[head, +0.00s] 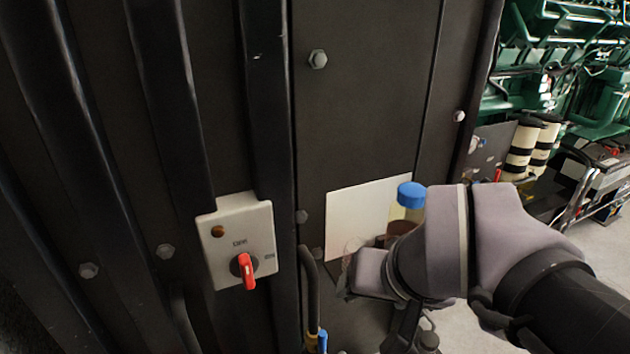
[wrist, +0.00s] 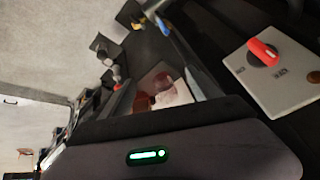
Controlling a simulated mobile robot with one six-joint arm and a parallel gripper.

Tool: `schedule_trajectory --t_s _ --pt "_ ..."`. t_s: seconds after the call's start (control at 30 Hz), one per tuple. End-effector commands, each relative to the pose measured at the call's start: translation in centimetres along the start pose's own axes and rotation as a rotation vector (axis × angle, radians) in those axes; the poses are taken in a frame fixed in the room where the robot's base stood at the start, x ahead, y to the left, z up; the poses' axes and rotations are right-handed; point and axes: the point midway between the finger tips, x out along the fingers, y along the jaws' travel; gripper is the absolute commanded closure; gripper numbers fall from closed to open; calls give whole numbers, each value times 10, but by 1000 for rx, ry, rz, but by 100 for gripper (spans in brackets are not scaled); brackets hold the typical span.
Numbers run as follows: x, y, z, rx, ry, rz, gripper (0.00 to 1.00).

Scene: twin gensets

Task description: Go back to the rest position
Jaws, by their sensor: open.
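My arm reaches in from the lower right in the head view, its grey-sleeved wrist in front of the dark cabinet. My gripper (head: 352,284) is near the cabinet face, mostly hidden by the wrist; its fingers are hard to make out. It is open, and I see nothing held in it.
A grey switch plate (head: 226,222) with a red handle (head: 245,270) is on the cabinet (head: 370,90), left of my gripper. A blue-capped jar (head: 411,194) is partly hidden behind my wrist, near a pale panel (head: 345,215). Green machinery (head: 545,70) stands at the right.

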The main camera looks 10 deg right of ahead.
Motion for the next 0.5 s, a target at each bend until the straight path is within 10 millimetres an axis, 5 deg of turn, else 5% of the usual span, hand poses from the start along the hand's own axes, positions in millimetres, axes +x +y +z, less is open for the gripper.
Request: schedule_trajectory --t_s 0.1,0.2,0.5 --pt "-4 4 66 112 -26 -62 28" --pt "-2 5 93 163 -42 -89 28" --pt "8 7 102 171 -46 -93 28"
